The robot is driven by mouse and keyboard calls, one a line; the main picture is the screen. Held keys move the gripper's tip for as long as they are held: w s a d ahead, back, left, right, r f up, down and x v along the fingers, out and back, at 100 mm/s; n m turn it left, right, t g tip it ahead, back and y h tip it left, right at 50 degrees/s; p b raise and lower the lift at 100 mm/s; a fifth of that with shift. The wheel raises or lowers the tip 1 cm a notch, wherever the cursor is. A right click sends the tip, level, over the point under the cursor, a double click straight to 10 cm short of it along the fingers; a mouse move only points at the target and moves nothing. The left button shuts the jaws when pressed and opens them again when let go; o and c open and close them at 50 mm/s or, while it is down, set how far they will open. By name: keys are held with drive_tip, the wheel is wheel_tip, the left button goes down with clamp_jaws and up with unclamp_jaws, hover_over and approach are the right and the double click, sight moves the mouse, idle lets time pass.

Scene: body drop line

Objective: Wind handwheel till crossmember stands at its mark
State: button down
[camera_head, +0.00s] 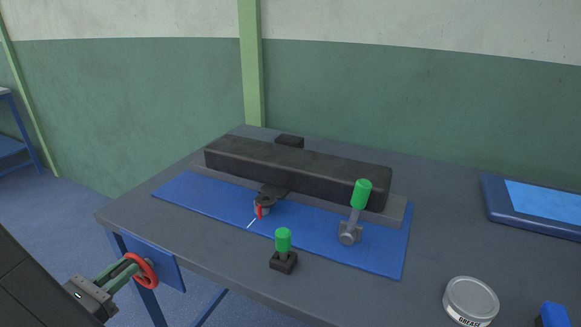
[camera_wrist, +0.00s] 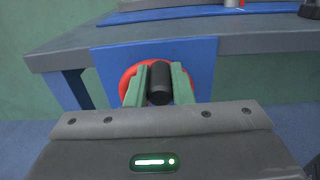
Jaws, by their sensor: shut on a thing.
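The red handwheel (camera_head: 143,270) is on a blue plate at the table's front left side; its rim also shows in the wrist view (camera_wrist: 128,80). My gripper (camera_head: 130,267) is at the wheel, its green fingers shut on the wheel's black handle (camera_wrist: 160,84). The dark crossmember (camera_head: 298,170) is a long beam lying across the table. A red pointer (camera_head: 259,212) hangs from a bracket on its front side. A white line (camera_head: 251,222) is on the blue mat (camera_head: 205,200), slightly left of and in front of the pointer. Part of the wheel is hidden behind my fingers.
A green-handled lever (camera_head: 361,194) stands at the mat's right end. A green-topped knob (camera_head: 283,240) on a black block is at the front edge. The floor left of the table is clear.

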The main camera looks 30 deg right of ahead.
drive_tip(key=shift+w+a, duration=0.25)
drive_tip(key=shift+w, duration=0.15)
drive_tip(key=shift+f, duration=0.1)
drive_tip(key=shift+w+a+f, duration=0.25)
drive_tip(key=shift+w+a, duration=0.15)
drive_tip(key=shift+w, duration=0.15)
drive_tip(key=shift+w+a+f, duration=0.2)
drive_tip(key=shift+w+a, duration=0.15)
drive_tip(key=shift+w, duration=0.2)
drive_tip(key=shift+w+a+f+b, duration=0.2)
drive_tip(key=shift+w+f+b, duration=0.1)
drive_tip(key=shift+f, duration=0.25)
drive_tip(key=shift+w+a+f+b, duration=0.2)
drive_tip(key=shift+w+f+b, duration=0.1)
drive_tip(key=shift+f, duration=0.2)
